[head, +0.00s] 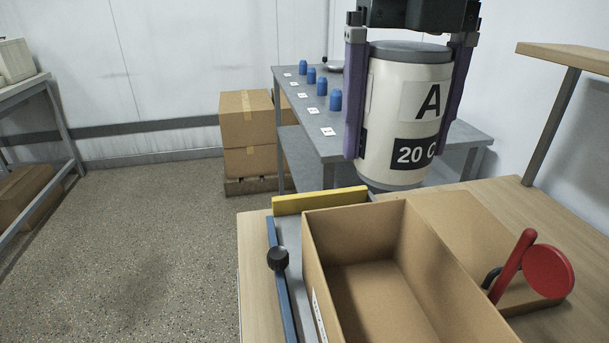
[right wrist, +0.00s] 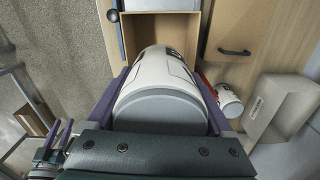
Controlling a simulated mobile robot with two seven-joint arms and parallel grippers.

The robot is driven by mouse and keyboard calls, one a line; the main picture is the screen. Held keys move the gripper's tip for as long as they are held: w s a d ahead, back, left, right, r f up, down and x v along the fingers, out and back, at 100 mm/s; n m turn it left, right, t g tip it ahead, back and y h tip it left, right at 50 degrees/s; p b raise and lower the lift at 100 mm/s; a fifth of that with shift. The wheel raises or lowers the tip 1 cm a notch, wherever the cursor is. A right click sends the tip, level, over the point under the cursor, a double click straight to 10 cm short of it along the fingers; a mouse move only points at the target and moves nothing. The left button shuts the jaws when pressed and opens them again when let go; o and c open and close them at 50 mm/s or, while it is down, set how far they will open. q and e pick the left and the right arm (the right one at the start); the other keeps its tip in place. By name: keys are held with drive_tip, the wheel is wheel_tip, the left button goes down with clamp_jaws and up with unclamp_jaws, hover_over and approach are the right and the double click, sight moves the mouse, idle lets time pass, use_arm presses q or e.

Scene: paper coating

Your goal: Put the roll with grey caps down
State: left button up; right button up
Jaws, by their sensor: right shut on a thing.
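The roll with grey caps (head: 386,120) is cream-white, with a label "A" and a dark label starting "20". It is upright in the head view, held above and behind the open cardboard box. My right gripper (head: 411,95) is shut on it, one purple finger on each side. In the right wrist view the roll (right wrist: 158,75) lies between the fingers of the gripper (right wrist: 165,85), its grey cap toward the camera. Whether its lower end touches anything is hard to tell.
An open, empty-looking cardboard box (head: 312,240) stands on the wooden bench, beside a yellow bar (head: 320,200) and a red-handled tool (head: 545,270). A grey table (head: 300,112) behind carries several blue caps. Stacked cartons (head: 247,118) stand left of it.

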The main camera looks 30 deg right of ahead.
drive_tip(key=shift+d+f+n, duration=0.1)
drive_tip(key=shift+f+n, duration=0.15)
drive_tip(key=shift+n, duration=0.15)
wheel_tip(320, 180, down, 16)
drive_tip(key=shift+r+b, duration=0.2)
drive_tip(key=shift+b, duration=0.7)
hover_over(366, 302)
wheel_tip(366, 302, down, 4)
drive_tip(key=shift+f+b, duration=0.2)
drive_tip(key=shift+b, duration=0.15)
drive_tip(key=shift+f, duration=0.2)
drive_tip(key=o, duration=1.3)
drive_tip(key=shift+c, duration=0.2)
drive_tip(key=shift+r, duration=0.6)
wheel_tip(366, 302, up, 11)
drive_tip(key=p, duration=0.1)
drive_tip(key=shift+r, duration=0.2)
